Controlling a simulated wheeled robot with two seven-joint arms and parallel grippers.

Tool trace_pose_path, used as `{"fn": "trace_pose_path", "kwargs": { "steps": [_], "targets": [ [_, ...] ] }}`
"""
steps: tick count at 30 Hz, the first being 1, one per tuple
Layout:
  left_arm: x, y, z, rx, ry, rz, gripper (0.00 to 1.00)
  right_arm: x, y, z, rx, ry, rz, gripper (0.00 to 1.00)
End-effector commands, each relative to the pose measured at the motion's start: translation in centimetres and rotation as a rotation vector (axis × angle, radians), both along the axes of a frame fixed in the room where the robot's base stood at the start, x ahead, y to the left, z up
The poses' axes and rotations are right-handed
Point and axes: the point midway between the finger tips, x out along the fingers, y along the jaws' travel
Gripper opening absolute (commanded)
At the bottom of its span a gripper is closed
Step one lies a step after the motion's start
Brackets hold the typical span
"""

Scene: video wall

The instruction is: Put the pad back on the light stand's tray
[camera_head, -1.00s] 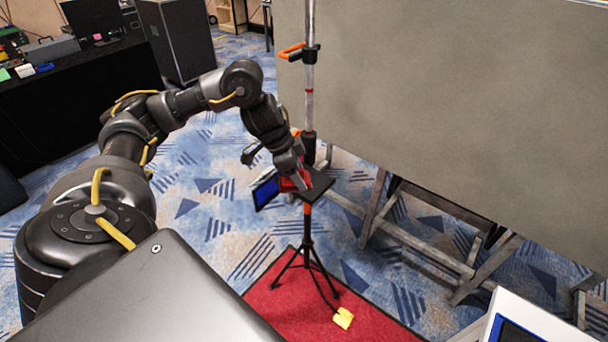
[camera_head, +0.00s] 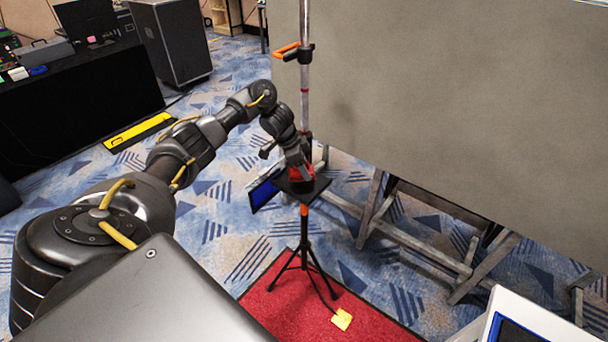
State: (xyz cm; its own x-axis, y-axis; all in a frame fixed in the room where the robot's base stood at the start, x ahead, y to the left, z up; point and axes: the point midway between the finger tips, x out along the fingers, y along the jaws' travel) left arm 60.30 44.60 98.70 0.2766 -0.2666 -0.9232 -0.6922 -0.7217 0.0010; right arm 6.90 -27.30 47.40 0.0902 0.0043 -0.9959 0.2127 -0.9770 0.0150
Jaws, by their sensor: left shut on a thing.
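The light stand (camera_head: 305,232) is a black tripod with an orange collar. My right gripper is not in view.
A large grey panel (camera_head: 440,110) on wooden legs stands right behind the stand, with a silver pole (camera_head: 304,85) before it. A red mat (camera_head: 285,300) with a yellow tag (camera_head: 341,319) lies below. A black-draped table (camera_head: 80,95) is at left.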

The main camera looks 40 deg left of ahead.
Motion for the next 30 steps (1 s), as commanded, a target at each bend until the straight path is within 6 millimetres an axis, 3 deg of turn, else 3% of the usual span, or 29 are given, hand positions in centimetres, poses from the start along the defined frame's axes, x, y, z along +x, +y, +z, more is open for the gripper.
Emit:
{"fn": "trace_pose_path", "kwargs": {
  "steps": [5,12,20,21,24,30],
  "targets": [
    [0.2,0.1,-0.3,-0.002,0.000,0.001,0.37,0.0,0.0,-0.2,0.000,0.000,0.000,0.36],
    [0.3,0.1,-3.1,-0.003,0.003,0.001,0.37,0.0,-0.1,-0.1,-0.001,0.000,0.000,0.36],
    [0.3,0.2,-3.6,0.000,0.001,0.000,0.37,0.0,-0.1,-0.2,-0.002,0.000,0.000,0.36],
    [0.3,0.2,-3.6,0.000,0.001,0.000,0.61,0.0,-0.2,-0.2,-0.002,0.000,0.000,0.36],
    [0.3,0.2,-3.6,0.000,0.001,0.000,0.74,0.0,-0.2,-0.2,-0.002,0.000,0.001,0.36],
    [0.3,0.2,-3.5,-0.001,0.001,0.000,0.77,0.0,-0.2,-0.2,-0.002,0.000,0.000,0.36]
  ]
}}
